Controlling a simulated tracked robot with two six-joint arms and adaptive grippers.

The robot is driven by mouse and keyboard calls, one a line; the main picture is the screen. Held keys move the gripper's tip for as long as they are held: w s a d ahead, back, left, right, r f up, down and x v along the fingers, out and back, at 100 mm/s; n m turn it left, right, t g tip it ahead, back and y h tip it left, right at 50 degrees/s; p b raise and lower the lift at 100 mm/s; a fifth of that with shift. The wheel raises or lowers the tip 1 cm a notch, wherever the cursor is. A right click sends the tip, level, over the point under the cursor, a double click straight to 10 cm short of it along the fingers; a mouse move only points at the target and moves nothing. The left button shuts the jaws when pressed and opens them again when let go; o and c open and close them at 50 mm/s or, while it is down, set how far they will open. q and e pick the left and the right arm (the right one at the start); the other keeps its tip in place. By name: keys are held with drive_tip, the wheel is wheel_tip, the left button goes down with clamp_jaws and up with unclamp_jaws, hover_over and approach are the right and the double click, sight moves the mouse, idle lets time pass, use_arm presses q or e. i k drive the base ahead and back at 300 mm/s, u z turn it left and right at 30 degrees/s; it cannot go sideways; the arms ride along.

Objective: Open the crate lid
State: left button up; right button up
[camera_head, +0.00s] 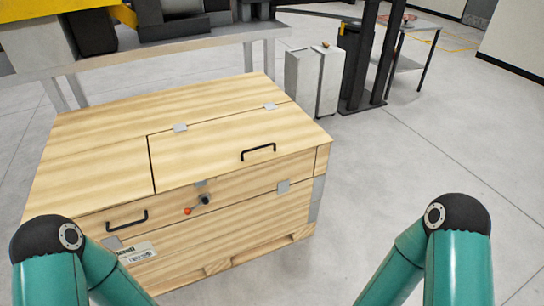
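A wooden crate (90,150) stands on the floor at the left and middle of the head view. Its lid (220,137) is a panel at the right of the top, lying flat and closed. The lid has a black handle (258,151) near its front edge and grey hinges at its back edge. A latch (200,203) with a red knob and a dark part sits on the crate's front below the lid. My two arms show as teal links with dark joints at the lower left and lower right. Neither gripper shows.
A second black handle (127,220) and a label (137,253) are on the crate's front. A metal table (170,58) with machinery stands behind the crate. Grey cabinets (314,80) and a black post stand behind at the right. The floor right of the crate is clear.

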sight(226, 147)
drive_tip(key=u, duration=0.15)
drive_tip(key=i, duration=0.85)
drive_tip(key=z, duration=0.05)
